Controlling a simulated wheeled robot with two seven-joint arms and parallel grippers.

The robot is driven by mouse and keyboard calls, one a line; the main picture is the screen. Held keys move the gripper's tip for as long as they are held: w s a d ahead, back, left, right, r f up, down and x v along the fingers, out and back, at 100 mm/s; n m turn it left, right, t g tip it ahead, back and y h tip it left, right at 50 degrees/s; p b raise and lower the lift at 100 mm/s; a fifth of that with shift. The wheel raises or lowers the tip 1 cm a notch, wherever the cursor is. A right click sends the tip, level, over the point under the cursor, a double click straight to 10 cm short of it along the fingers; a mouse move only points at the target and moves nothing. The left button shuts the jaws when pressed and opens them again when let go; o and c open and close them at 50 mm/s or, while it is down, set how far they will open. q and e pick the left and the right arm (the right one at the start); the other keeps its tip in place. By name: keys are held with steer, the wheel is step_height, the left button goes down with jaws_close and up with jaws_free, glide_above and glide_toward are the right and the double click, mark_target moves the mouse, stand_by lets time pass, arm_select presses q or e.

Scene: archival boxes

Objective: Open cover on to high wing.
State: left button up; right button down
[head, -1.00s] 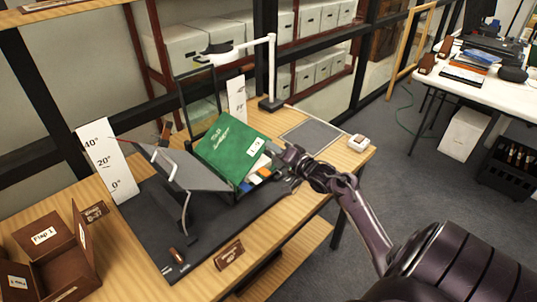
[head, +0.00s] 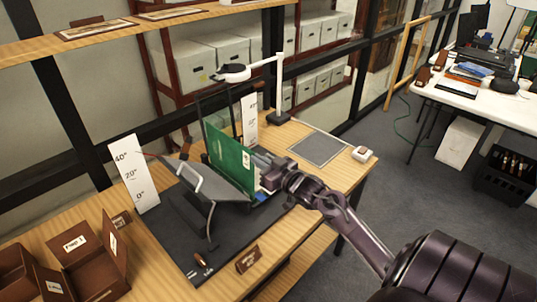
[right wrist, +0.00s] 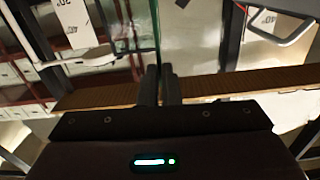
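The green book cover (head: 230,152) stands nearly upright on the dark cradle base (head: 243,230). My right gripper (head: 256,160) reaches in from the right at the cover's free side. In the right wrist view its fingers (right wrist: 159,85) are close together, with the cover's thin green edge (right wrist: 157,35) between them. A grey tilted wing (head: 218,188) with a light metal bar lies left of the cover, sloping up toward the left. The cover is apart from this wing. The book's pages are mostly hidden behind the gripper. My left gripper is out of view.
A white angle card (head: 133,175) stands at the left and another (head: 249,122) behind the book. A white lamp (head: 280,85) stands at the back. Brown open boxes (head: 75,262) are front left. A grey mat (head: 318,148) lies clear on the right.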

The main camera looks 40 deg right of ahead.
steer(key=a+f+n, duration=0.1)
steer(key=a+n, duration=0.4)
steer(key=a, duration=0.2)
steer(key=shift+s+a+f+b, duration=0.15)
steer(key=shift+s+f+b, duration=0.1)
steer(key=shift+s+b, duration=0.1)
steer(key=c, duration=1.6)
jaws_free()
steer(key=shift+s+d+b, duration=0.2)
steer(key=shift+s+b, duration=0.35)
steer(key=shift+s, duration=1.4)
steer(key=shift+s+d+b, duration=0.2)
steer(key=shift+s+b, duration=0.3)
steer(key=shift+s, duration=1.4)
